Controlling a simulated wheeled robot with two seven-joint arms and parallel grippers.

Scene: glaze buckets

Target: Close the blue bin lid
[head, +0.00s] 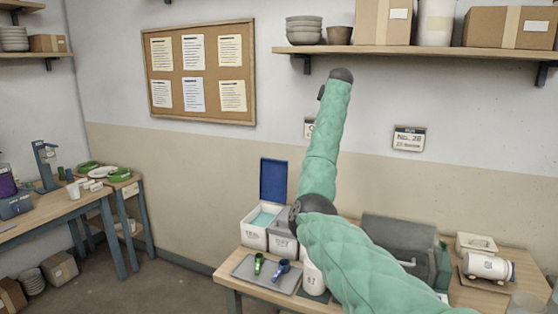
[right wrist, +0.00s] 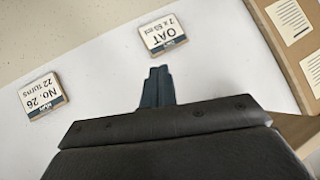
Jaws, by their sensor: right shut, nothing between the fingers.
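The blue bin lid (head: 273,180) stands open and upright at the back of a white bin (head: 254,238) on the table. Teal contents show inside this bin. My right arm, in a green padded sleeve, rises in front of the wall to the right of the lid. Its gripper cannot be made out in the head view. In the right wrist view my right gripper (right wrist: 158,86) shows dark, closed fingers with nothing between them, against the white wall. It is not at the lid. My left gripper is out of view.
A second bin (head: 283,237) stands beside the white one, partly behind my arm. A grey tray (head: 247,269) with a green scoop (head: 259,263) and a blue scoop (head: 282,268) lies in front. A grey box (head: 400,236) is at right. A shelf (head: 420,50) overhangs the table.

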